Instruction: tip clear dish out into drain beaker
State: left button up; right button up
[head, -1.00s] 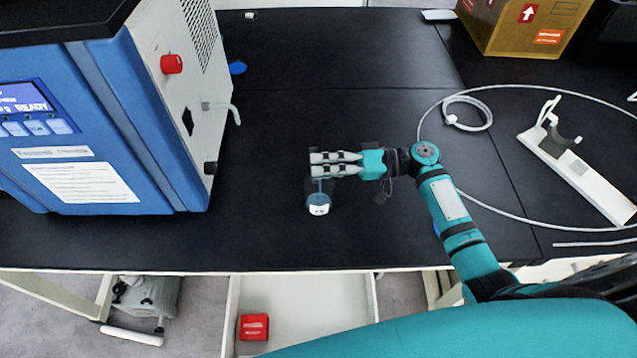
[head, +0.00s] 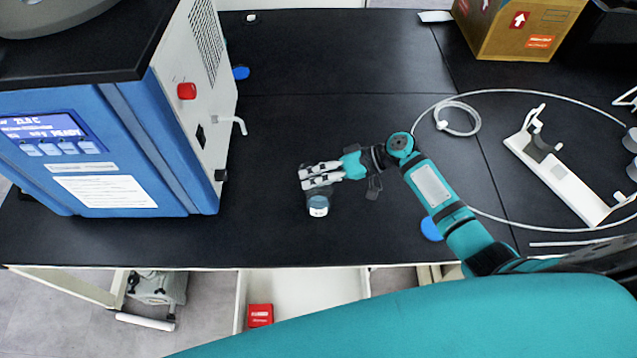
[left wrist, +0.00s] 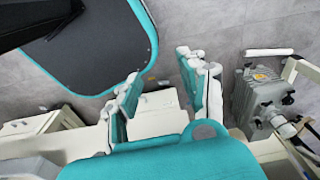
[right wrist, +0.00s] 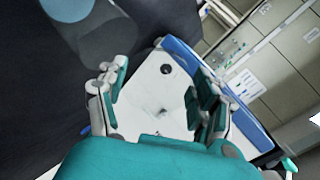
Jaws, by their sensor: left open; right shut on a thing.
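My right gripper (head: 318,177) is out over the black bench, its fingers just beyond a small beaker (head: 318,206) with a white label and a bluish rim. They overlap closely in the head view, so their height difference cannot be told. In the right wrist view the fingers (right wrist: 158,95) stand apart around the clear dish (right wrist: 158,108), which shows only as faint marks against the white panel behind. The beaker appears there as a grey-blue translucent round shape (right wrist: 95,42) at the upper left. My left gripper (left wrist: 156,80) is open and empty, off the bench and above the floor.
The blue freeze dryer (head: 110,145) stands at the left, with a white drain spout (head: 236,123) on its side. A white holder (head: 565,172) and a looped tube (head: 458,118) lie at the right. A cardboard box (head: 515,28) stands behind.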

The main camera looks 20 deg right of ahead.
jog(key=h+p, duration=0.1)
jog(key=a+h+p, duration=0.1)
jog(key=p, duration=0.1)
jog(key=shift+w+r+g+p, duration=0.1)
jog(key=shift+r+g+p, duration=0.2)
jog(key=shift+r, duration=0.1)
jog(key=shift+w+a+f+h, duration=0.15)
jog(key=shift+f+h, duration=0.1)
jog(key=shift+h, duration=0.35)
pick_arm(q)
jog(key=shift+r+b, duration=1.1)
jog(key=shift+r, duration=0.15)
pick_arm(e)
jog(key=w+a+f+g+h, duration=0.2)
jog(key=a+f+h, duration=0.2)
jog(key=a+h, duration=0.4)
jog(key=shift+w+a+f+g+h, duration=0.15)
jog(key=shift+f+g+h, duration=0.05)
jog(key=shift+g+h, duration=0.1)
pick_arm(q)
jog(key=shift+f, duration=0.1)
